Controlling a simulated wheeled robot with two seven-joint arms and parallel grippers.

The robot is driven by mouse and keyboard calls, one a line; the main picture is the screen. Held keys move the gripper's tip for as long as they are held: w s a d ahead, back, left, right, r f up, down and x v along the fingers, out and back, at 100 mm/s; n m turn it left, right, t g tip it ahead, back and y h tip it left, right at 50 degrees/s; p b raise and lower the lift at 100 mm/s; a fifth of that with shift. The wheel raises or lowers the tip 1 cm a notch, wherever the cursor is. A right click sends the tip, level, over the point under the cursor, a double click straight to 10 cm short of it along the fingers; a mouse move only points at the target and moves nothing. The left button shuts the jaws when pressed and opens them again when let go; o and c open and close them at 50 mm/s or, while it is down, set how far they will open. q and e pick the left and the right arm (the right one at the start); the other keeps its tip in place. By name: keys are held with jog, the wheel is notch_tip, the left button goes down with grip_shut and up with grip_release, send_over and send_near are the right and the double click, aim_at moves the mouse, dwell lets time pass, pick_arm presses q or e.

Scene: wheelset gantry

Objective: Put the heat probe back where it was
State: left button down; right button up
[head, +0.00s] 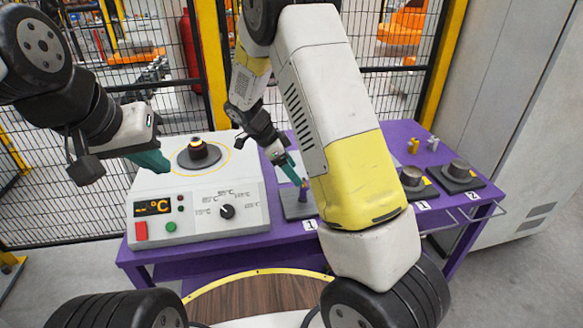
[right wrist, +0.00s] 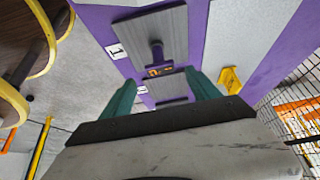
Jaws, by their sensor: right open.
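The heat probe (head: 303,186), a small purple upright piece, stands on a grey plate (head: 296,208) beside a label "1". In the right wrist view the probe (right wrist: 157,56) shows a purple stem and an orange readout, and its grey plate (right wrist: 150,30) lies under it. My right gripper (head: 291,168) is just above the probe in the head view. In the right wrist view its teal fingers (right wrist: 162,95) are spread wide, with the probe's readout end showing beyond the gap. My left gripper (head: 150,160) hangs beside the heater, empty; its finger gap is not clear.
A white heater (head: 200,212) with a °C display, knob and buttons carries a dark ring part (head: 199,153). At right, dark plates hold metal cups (head: 412,177), and small pegs (head: 432,143) stand behind. My right arm hides part of the purple table (head: 395,133). Fencing stands behind.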

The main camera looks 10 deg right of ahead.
jog(key=s+d+r+n+t+y, duration=0.1)
jog(key=s+r+n+t+y, duration=0.5)
jog(key=s+r+n, duration=1.2)
jog(key=s+r+y, duration=0.2)
jog(key=s+r, duration=0.2)
jog(key=s, duration=0.2)
jog(key=shift+d+r, duration=0.2)
jog(key=shift+r, duration=0.05)
